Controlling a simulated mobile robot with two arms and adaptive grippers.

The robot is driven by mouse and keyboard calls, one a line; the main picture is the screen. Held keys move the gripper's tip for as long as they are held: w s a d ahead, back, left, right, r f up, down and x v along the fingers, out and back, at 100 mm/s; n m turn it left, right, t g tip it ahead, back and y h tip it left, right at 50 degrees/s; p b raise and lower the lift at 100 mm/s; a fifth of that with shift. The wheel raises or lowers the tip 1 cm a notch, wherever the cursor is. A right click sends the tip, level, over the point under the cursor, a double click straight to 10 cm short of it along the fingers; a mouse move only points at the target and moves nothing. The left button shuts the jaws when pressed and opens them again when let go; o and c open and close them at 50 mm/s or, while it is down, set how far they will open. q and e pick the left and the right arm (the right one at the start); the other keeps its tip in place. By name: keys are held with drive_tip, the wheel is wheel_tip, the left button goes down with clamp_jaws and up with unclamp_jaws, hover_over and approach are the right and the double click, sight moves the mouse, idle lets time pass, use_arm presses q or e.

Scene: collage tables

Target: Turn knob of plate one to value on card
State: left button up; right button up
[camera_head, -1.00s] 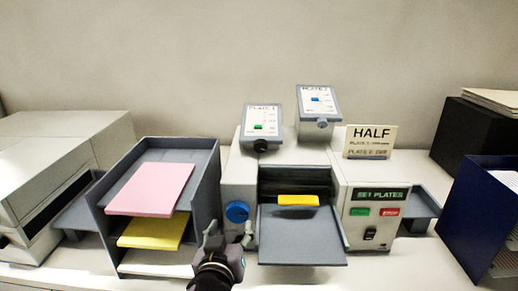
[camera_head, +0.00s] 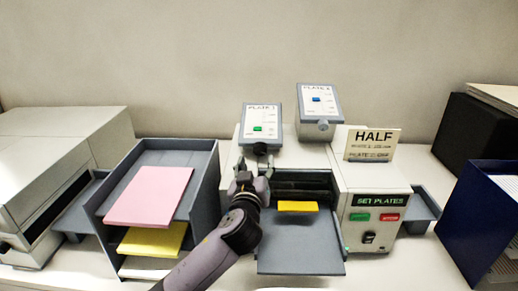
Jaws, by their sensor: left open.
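The plate one box (camera_head: 262,121) stands on the machine's top, with a white scale face, a green marker and a black knob (camera_head: 260,148) at its lower front. The plate two box (camera_head: 317,103) stands to its right, with a blue marker and a grey knob. The card (camera_head: 372,143) reads HALF in large letters; its smaller lines are too blurred to read surely. My left gripper (camera_head: 255,163) is open just below the black knob, its fingers pointing up toward it. I cannot tell whether they touch it. My right gripper is not in view.
The machine's front has an open tray (camera_head: 300,246) with a yellow block (camera_head: 298,206), and a SET PLATES panel (camera_head: 380,200) with green and red buttons. A grey rack (camera_head: 205,190) with pink and yellow sheets stands left. A blue bin (camera_head: 480,215) stands right.

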sight(260, 152)
use_arm(q)
drive_tip(key=w, duration=0.1)
drive_tip(key=w+p, duration=0.1)
drive_tip(key=w, duration=0.1)
drive_tip(key=shift+w+d+r, duration=0.15)
drive_tip(key=shift+w+r, duration=0.05)
drive_tip(key=shift+w+d+f, duration=0.1)
drive_tip(key=shift+w+f, duration=0.05)
drive_tip(key=shift+w, duration=0.65)
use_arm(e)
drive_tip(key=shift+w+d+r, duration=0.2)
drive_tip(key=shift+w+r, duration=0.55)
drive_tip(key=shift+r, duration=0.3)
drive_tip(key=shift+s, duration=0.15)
use_arm(q)
drive_tip(key=shift+c, duration=0.4)
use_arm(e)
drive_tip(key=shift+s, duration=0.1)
use_arm(q)
drive_tip(key=shift+c, duration=0.7)
drive_tip(key=c, duration=0.9)
drive_tip(key=shift+c, duration=0.2)
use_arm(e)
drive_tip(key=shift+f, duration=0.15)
